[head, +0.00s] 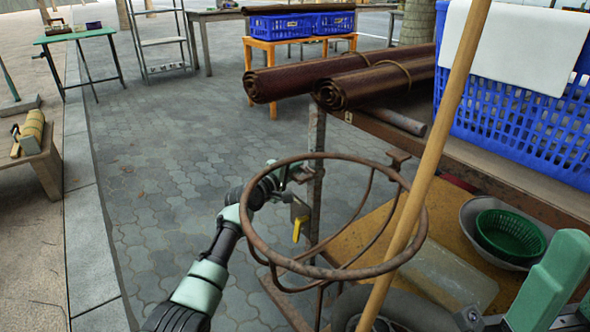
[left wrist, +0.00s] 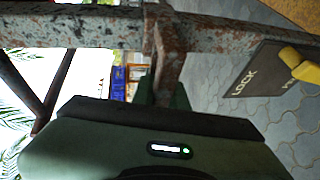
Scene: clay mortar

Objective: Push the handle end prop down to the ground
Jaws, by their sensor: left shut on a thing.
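A rusty metal ring frame (head: 268,248) with curved rods stands in the middle of the head view. My left gripper (head: 290,173) reaches its far left side, beside an upright rusty post (head: 317,150). It is shut on a short rusty bar, which shows in the left wrist view (left wrist: 167,62), running from a speckled rusty beam (left wrist: 220,38) toward the gripper. I cannot tell for certain that this bar is the handle end prop. A grey plate with a yellow lever (head: 297,229) hangs just below the gripper; in the wrist view it reads LOCK.
A wooden pole (head: 440,145) slants up through the ring. Rolled brown mats (head: 345,82) and a blue crate (head: 520,118) lie on a table at right. A green basket (head: 510,235) sits in a bowl. Paved floor (head: 165,190) at left is clear.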

